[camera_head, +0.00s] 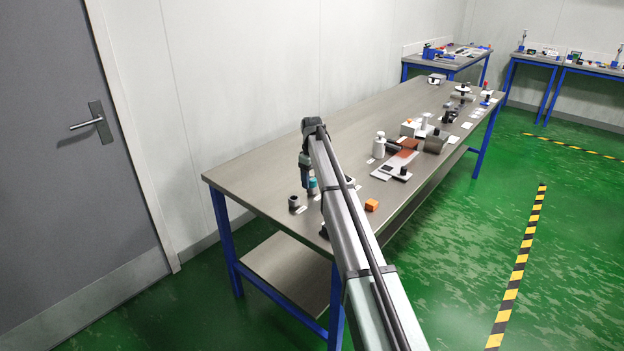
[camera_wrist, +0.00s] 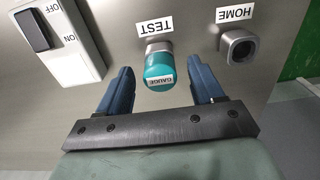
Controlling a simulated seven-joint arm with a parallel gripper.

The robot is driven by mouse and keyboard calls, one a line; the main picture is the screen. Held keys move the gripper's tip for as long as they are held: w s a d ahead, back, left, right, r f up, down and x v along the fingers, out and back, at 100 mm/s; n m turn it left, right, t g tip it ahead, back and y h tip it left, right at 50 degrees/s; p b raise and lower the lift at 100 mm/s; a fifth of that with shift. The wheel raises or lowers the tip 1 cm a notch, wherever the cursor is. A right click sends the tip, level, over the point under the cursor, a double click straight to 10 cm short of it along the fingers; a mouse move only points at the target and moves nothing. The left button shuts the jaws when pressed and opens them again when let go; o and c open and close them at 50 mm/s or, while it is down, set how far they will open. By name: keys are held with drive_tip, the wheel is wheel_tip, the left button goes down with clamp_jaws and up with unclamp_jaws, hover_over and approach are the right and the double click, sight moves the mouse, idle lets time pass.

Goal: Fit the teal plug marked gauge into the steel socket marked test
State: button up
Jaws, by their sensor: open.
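The teal plug (camera_wrist: 160,75), marked GAUGE, stands in line with the steel socket (camera_wrist: 158,46) under the TEST label (camera_wrist: 155,25) in the wrist view. The socket's rim shows just behind the plug, and the plug appears seated in it. How deep it sits is hidden. My gripper (camera_wrist: 160,82) is open, with one blue finger on each side of the plug and visible gaps to both. In the head view the teal plug (camera_head: 312,186) shows partly beside my gripper (camera_head: 306,184) at the near end of the bench.
The HOME socket (camera_wrist: 238,46) is empty, right of the plug in the wrist view. A white switch box (camera_wrist: 62,40) marked ON and OFF is at left. An orange block (camera_head: 371,205) and several fittings lie along the bench (camera_head: 258,172); its left side is clear.

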sight(312, 178)
wheel_tip(312, 178, up, 14)
drive_tip(key=shift+f, duration=0.2)
idle(0.4)
idle(0.5)
